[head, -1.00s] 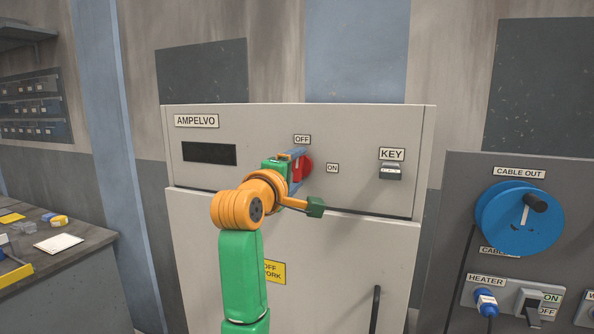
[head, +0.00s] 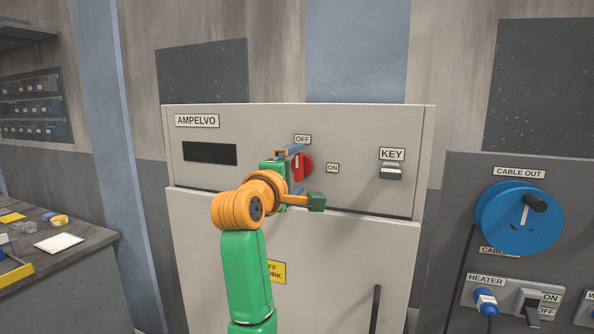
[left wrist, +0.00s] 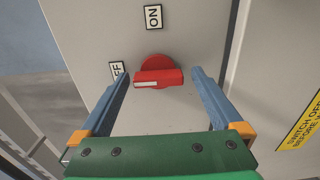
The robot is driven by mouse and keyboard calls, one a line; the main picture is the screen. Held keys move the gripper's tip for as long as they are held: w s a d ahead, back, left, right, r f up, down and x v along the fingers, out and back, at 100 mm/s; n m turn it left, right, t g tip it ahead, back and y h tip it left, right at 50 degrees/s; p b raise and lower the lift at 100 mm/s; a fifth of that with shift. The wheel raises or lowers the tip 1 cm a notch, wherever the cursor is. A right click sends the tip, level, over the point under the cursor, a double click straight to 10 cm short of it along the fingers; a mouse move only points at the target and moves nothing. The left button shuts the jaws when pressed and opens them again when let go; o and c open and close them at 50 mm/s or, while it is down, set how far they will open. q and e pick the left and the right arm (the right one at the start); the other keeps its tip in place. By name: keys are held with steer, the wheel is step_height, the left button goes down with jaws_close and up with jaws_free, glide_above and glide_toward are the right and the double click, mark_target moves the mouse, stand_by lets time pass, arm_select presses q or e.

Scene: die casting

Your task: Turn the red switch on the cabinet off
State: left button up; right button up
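The red switch (head: 306,164) is a round knob with a raised handle on the cabinet's upper panel (head: 350,130). The OFF label (head: 302,139) is above it and the ON label (head: 332,168) to its right. The handle stands about upright, in line with OFF. In the left wrist view, the white mark on the red switch (left wrist: 158,76) points left, toward the partly hidden OFF label (left wrist: 117,69). My left gripper (head: 296,172) is open in front of the switch, one blue finger on each side, with gaps to the handle. My right gripper is not in view.
A key switch (head: 390,172) sits to the right on the same panel. A grey control box (head: 470,220) with a blue cable reel (head: 520,222) stands at the right. A workbench (head: 75,270) with small items is at the left. The cabinet front has a dark handle (head: 375,308).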

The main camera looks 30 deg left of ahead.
arm_select(q)
steer(key=b+v, duration=0.4)
steer(key=v, duration=0.3)
steer(key=shift+s+a, duration=0.1)
